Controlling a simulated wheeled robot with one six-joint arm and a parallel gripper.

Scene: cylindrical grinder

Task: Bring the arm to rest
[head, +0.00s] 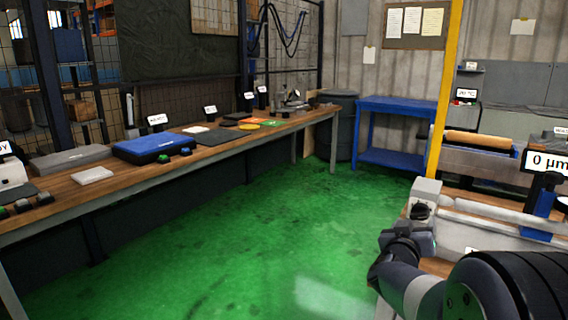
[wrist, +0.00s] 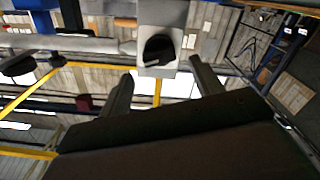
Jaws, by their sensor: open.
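My gripper (wrist: 162,84) is open in the wrist view, with its two dark fingers apart and nothing held between them. In the head view my arm (head: 415,290) reaches up from the lower right, and its end is in front of the grinder. A grey block (head: 427,190) with a dark round part stands just beyond my arm's end. The block also shows in the wrist view (wrist: 163,14), beyond the fingertips. I cannot tell the exact gap between them.
A long wooden workbench (head: 72,178) runs along the left, with a blue case (head: 155,146) and several small items. A blue table (head: 398,103) and a dark bin (head: 340,120) stand at the back. A yellow post (head: 446,90) rises near the grinder. The green floor (head: 250,235) is clear.

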